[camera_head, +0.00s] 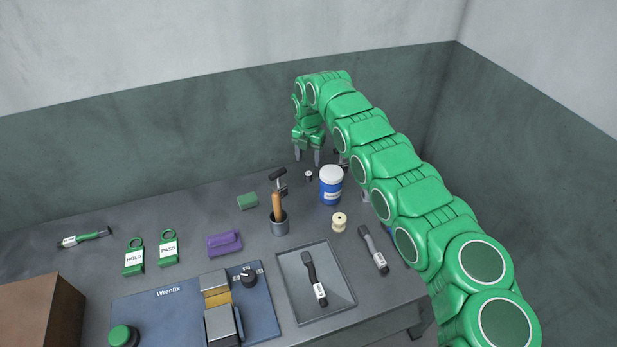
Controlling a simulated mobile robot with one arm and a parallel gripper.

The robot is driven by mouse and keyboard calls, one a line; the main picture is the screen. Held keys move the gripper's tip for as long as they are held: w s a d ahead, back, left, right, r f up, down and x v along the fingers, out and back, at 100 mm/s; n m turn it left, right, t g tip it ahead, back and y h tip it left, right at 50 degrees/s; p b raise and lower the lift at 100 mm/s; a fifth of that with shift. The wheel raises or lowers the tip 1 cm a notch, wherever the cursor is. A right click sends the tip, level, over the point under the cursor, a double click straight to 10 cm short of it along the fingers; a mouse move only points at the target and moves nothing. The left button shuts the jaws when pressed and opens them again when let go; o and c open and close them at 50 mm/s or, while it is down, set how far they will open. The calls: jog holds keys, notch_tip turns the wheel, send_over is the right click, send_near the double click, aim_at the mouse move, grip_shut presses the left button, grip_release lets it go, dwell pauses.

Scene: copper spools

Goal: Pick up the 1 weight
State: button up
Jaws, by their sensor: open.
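My gripper (307,157) points down near the back of the table, its two grey fingers apart with nothing seen between them. A small dark object with a pale top (309,176) stands on the table just below the fingers in the picture. It may be the 1 weight, but it is too small to read any marking. A dark item (340,158) shows partly behind my arm, to the right of the fingers; I cannot tell what it is.
A blue jar with a white lid (331,187) stands close right of the small object. A holder with upright tools (279,222) is to the left, near a green block (247,201). A cream spool (339,222) and a grey tray (338,305) lie nearer the front.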

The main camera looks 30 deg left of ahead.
aim_at(308, 173)
jog(key=shift+f, duration=3.8)
grip_shut()
